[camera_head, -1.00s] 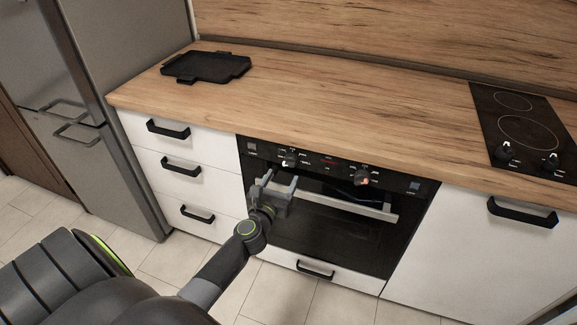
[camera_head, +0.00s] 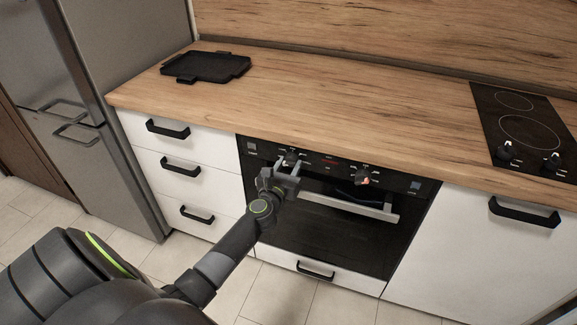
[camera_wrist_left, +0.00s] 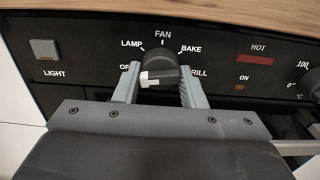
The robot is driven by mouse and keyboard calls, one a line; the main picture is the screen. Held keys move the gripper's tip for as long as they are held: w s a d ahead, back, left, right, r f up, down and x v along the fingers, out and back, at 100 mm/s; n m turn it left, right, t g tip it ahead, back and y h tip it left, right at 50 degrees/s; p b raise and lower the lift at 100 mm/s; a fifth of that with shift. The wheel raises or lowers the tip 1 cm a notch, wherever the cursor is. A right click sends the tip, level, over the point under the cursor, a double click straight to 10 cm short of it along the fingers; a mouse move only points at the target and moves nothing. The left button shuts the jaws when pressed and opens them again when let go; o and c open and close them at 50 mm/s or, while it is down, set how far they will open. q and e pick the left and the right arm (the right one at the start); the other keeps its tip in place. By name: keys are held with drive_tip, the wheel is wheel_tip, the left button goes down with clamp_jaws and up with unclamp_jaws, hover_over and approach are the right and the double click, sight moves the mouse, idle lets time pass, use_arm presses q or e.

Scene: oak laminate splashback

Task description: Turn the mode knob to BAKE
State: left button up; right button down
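The black mode knob (camera_wrist_left: 160,66) is on the oven panel, amid the labels OFF, LAMP, FAN, BAKE and GRILL. The white mark on its grip bar is at the left end, on the OFF side. The knob is partly visible above my gripper in the head view (camera_head: 290,160). My left gripper (camera_head: 283,171) is in front of the panel. In the wrist view its fingers (camera_wrist_left: 159,76) stand apart, one on each side of the knob. I cannot tell whether they touch it. The fingers partly cover the OFF and GRILL labels. My right gripper is not visible.
A second knob (camera_head: 362,178) is farther right on the panel. The oven door handle (camera_head: 350,204) runs just below the panel. A LIGHT button (camera_wrist_left: 44,49) is left of the mode knob. The wooden worktop (camera_head: 330,110) overhangs above, with a black tray (camera_head: 206,67) and a hob (camera_head: 528,130).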

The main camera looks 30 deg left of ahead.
use_arm(q)
drive_tip(key=c, duration=0.4)
drive_tip(key=shift+o, duration=0.2)
